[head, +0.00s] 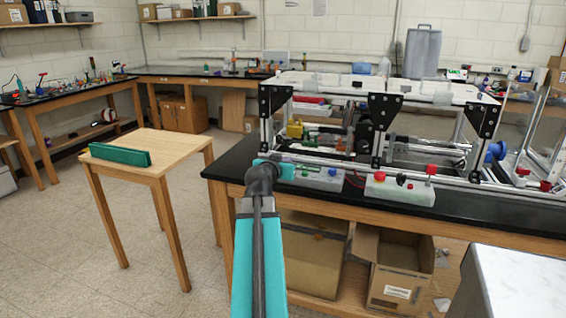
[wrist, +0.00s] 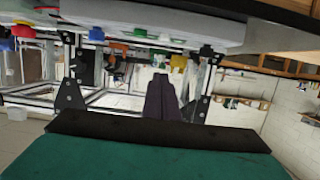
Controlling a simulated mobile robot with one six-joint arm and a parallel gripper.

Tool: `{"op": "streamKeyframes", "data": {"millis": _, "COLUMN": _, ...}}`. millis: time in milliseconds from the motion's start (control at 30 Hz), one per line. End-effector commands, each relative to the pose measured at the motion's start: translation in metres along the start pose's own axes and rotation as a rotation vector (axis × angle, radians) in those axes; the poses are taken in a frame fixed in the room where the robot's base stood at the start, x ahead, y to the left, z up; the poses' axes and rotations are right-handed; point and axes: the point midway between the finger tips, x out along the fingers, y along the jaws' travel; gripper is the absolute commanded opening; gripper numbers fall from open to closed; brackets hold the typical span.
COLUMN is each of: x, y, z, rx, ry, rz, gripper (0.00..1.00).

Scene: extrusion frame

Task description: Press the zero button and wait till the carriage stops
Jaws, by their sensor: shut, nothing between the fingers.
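The extrusion frame (head: 375,110) stands on the black-topped bench, with silver rails and black corner plates. Two pale control boxes lie along its front edge. The left box (head: 320,180) has small buttons, partly hidden by my arm. The right box (head: 400,192) carries red and dark knobs. I cannot tell which button is the zero button or which part is the carriage. My gripper (head: 287,172) is at the left end of the left box, partly hidden by my wrist. In the wrist view its dark fingers (wrist: 160,80) are shut and empty, below a pale box edge with coloured buttons (wrist: 140,33).
A small wooden table (head: 160,155) with a green block (head: 120,154) stands left. Cardboard boxes (head: 395,272) sit under the bench. A pale block-topped unit (head: 520,275) is at the lower right. The floor at the left front is clear.

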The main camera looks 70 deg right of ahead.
Motion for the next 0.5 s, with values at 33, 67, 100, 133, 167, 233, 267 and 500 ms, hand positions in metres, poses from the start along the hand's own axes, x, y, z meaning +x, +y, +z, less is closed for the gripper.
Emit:
{"op": "streamKeyframes", "data": {"millis": 33, "x": 0.008, "y": -0.001, "z": -0.001, "rx": 0.000, "ry": -0.002, "rz": 0.001, "gripper": 0.00}}
{"op": "streamKeyframes", "data": {"millis": 67, "x": 0.011, "y": -0.001, "z": 0.000, "rx": -0.001, "ry": -0.002, "rz": 0.001, "gripper": 0.00}}
{"op": "streamKeyframes", "data": {"millis": 100, "x": 0.015, "y": -0.001, "z": -0.001, "rx": 0.000, "ry": -0.001, "rz": 0.000, "gripper": 0.00}}
{"op": "streamKeyframes", "data": {"millis": 133, "x": 0.018, "y": -0.001, "z": -0.001, "rx": 0.000, "ry": -0.001, "rz": 0.000, "gripper": 0.00}}
{"op": "streamKeyframes", "data": {"millis": 167, "x": 0.021, "y": -0.001, "z": -0.001, "rx": 0.000, "ry": 0.000, "rz": 0.000, "gripper": 0.00}}
{"op": "streamKeyframes", "data": {"millis": 233, "x": 0.029, "y": -0.001, "z": -0.001, "rx": 0.000, "ry": -0.001, "rz": 0.001, "gripper": 0.00}}
{"op": "streamKeyframes", "data": {"millis": 267, "x": 0.032, "y": 0.000, "z": -0.001, "rx": 0.000, "ry": -0.001, "rz": 0.001, "gripper": 0.00}}
{"op": "streamKeyframes", "data": {"millis": 500, "x": 0.056, "y": -0.001, "z": -0.001, "rx": 0.000, "ry": -0.001, "rz": 0.000, "gripper": 0.00}}
